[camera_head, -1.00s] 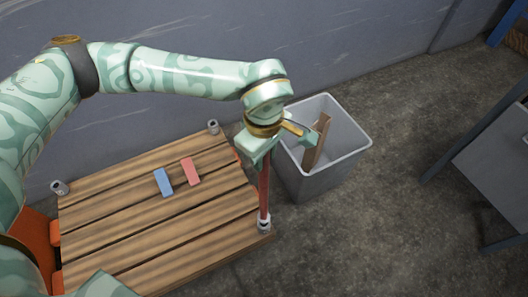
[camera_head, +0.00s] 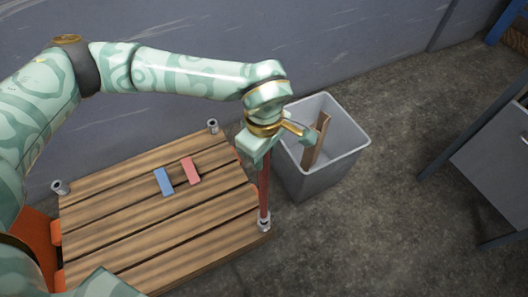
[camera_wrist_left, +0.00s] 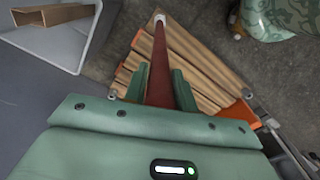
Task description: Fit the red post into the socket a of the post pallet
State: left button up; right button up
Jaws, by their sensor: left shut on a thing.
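The red post (camera_head: 264,190) stands roughly upright at the right front corner of the wooden post pallet (camera_head: 130,232). My left gripper (camera_head: 264,160) is shut on its upper part. The post's lower end meets a grey metal socket (camera_head: 264,225) at that corner; I cannot tell how deep it sits. In the left wrist view, the red post (camera_wrist_left: 160,65) runs between the two green fingers of my left gripper (camera_wrist_left: 155,88) to a pale ring at its far end. Other sockets show at the back corner (camera_head: 212,126) and left corner (camera_head: 60,187). I cannot read socket letters. My right gripper is not in view.
A grey bin (camera_head: 318,178) with a brown wooden piece (camera_head: 317,142) inside stands close behind the post. A grey table (camera_head: 495,165) is at the right. Floor between is clear.

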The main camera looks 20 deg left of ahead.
aim_at(264, 170)
pick_arm(q)
notch_tip(264, 170, down, 6)
jog(key=b, duration=0.1)
jog(key=shift+f, duration=0.15)
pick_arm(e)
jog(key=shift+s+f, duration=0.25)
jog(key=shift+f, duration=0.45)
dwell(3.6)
pick_arm(q)
jog(key=o, duration=1.1)
